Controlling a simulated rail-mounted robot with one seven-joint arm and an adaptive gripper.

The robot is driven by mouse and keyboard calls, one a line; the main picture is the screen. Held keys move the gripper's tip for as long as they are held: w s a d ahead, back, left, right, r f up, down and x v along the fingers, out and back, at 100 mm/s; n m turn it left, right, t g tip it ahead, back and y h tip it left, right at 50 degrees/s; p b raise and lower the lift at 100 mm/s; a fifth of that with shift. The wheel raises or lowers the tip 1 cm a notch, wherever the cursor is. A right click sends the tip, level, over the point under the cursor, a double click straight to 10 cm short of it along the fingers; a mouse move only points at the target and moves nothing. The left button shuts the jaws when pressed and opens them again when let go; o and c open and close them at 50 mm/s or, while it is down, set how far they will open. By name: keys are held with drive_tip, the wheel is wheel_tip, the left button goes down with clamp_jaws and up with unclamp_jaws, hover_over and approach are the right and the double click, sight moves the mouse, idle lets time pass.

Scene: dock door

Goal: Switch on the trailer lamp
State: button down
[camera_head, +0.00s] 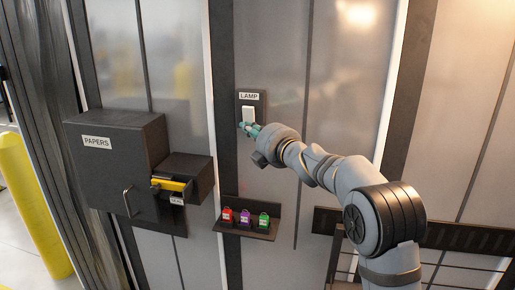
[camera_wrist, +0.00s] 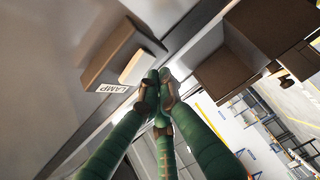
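The lamp switch is a dark plate (camera_head: 257,98) labelled LAMP with a white rocker (camera_head: 248,114), fixed to the wall panel. In the wrist view its dark plate (camera_wrist: 122,50) and white rocker (camera_wrist: 135,67) show at upper left, with the LAMP label. My gripper (camera_head: 248,128) is at the lower edge of the switch. In the wrist view the green fingers of my gripper (camera_wrist: 159,78) come together at their tips with nothing between them. The tips are right beside the rocker; I cannot tell whether they touch it.
A dark PAPERS box (camera_head: 117,158) with a handle stands out at left, with a smaller box (camera_head: 188,172) holding a yellow item (camera_head: 172,185) next to it. A small shelf (camera_head: 262,233) below the switch holds red, purple and green tags. A yellow post (camera_head: 32,205) stands far left.

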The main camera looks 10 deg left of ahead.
drive_tip(key=s+d+f+b, duration=0.2)
drive_tip(key=s+d+b, duration=0.4)
drive_tip(key=s, duration=0.3)
drive_tip(key=shift+s+d, duration=0.3)
drive_tip(key=shift+s, duration=0.05)
drive_tip(key=shift+a, duration=0.15)
